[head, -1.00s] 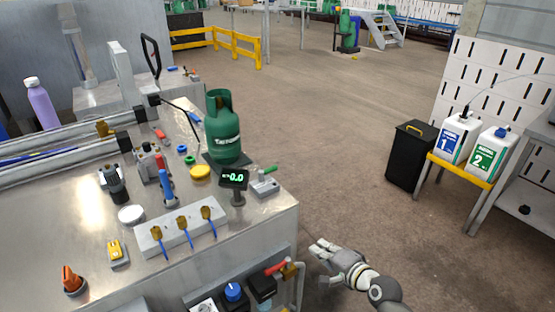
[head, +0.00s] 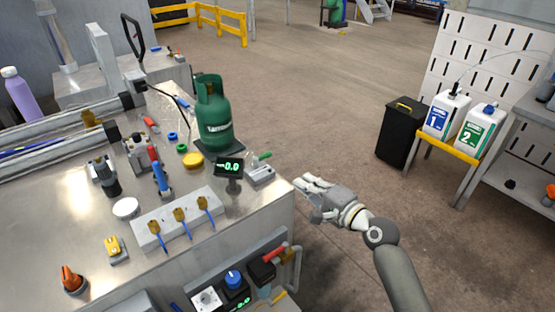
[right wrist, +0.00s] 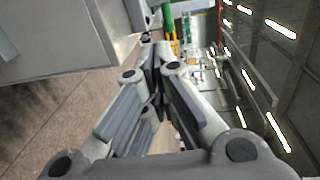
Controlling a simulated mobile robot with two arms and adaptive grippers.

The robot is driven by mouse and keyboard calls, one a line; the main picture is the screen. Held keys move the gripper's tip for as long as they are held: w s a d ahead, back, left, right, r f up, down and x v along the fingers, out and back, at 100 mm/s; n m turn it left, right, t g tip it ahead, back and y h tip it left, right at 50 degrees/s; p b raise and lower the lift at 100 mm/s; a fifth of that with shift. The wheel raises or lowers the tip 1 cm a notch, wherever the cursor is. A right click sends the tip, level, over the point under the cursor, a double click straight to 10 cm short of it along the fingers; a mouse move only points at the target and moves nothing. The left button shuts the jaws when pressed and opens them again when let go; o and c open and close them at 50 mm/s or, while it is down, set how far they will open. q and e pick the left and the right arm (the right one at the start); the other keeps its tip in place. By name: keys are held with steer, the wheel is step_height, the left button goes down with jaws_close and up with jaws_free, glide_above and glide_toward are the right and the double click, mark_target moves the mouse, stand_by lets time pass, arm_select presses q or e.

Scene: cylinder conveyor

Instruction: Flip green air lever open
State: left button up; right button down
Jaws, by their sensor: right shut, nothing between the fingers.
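The green air lever (head: 264,156) is a short green handle on a small grey block (head: 260,174) near the table's right corner. It is beside the small display reading 0.0. My right gripper (head: 300,184) is just off the table's right edge, to the right of and slightly below the lever, apart from it. It is shut and empty; its closed fingers also show in the right wrist view (right wrist: 155,62). The lever is not clearly identifiable in that wrist view. My left gripper is not in view.
The display (head: 229,166) and a green gas cylinder (head: 212,118) stand close to the lever. A red-handled valve (head: 274,254) sits below the table's front edge.

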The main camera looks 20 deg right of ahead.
steer(key=x, duration=0.4)
steer(key=r+p+x, duration=0.1)
steer(key=x, duration=0.3)
steer(key=p+x, duration=0.1)
steer(key=x, duration=0.3)
steer(key=shift+w+a+r, duration=0.1)
steer(key=shift+w+r, duration=0.05)
